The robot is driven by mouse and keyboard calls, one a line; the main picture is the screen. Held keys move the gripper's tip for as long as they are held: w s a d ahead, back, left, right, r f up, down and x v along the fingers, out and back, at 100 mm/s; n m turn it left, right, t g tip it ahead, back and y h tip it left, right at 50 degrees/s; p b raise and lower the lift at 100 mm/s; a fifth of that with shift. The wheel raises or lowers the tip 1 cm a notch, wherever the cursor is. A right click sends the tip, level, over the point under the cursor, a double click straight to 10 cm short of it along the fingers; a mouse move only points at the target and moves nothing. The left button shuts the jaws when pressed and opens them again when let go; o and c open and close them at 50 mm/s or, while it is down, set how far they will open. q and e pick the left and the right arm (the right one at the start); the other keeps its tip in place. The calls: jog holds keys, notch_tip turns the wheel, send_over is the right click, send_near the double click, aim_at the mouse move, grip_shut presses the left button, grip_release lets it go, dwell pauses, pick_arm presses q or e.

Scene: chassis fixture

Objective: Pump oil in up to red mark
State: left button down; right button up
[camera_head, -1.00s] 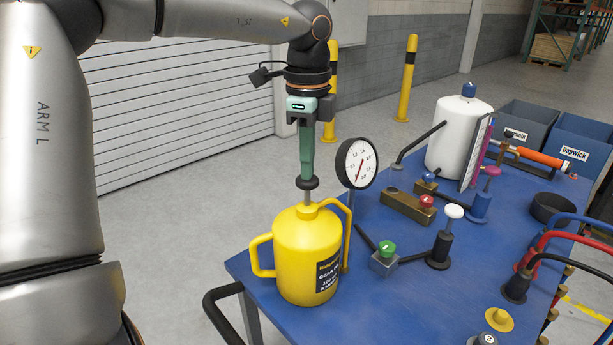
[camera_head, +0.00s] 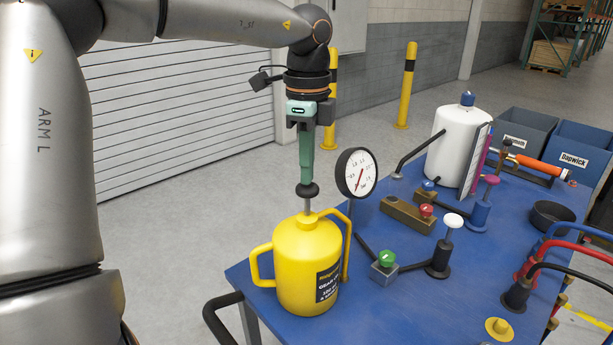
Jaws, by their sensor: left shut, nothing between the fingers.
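A yellow oil jug (camera_head: 293,262) with a dark gear-oil label stands upright at the near left corner of the blue table. A metal pump rod rises from its top and carries a black knob (camera_head: 308,190). My left gripper (camera_head: 306,179), with teal fingers, is shut and empty, pointing down right above the knob. The fingertips appear to touch the knob's top. A round dial gauge (camera_head: 356,172) with a white face and red needle stands behind the jug. I cannot make out a red mark or the oil level. My right gripper is not in view.
The blue table (camera_head: 375,312) carries a green-button block (camera_head: 383,268), a white-knobbed plunger (camera_head: 447,245), a brass block (camera_head: 408,214) and a white tank (camera_head: 458,140). Blue, red and black hoses rise at the right. A black handle (camera_head: 222,318) sticks out at the near left edge.

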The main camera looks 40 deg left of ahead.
pick_arm(q)
jog(key=shift+f, duration=0.15)
jog(key=shift+f+b, duration=1.7)
jog(key=shift+f, duration=0.1)
jog(key=shift+r+p, duration=1.6)
jog(key=shift+r, duration=0.35)
notch_tip(320, 180, up, 6)
jog(key=p, duration=0.5)
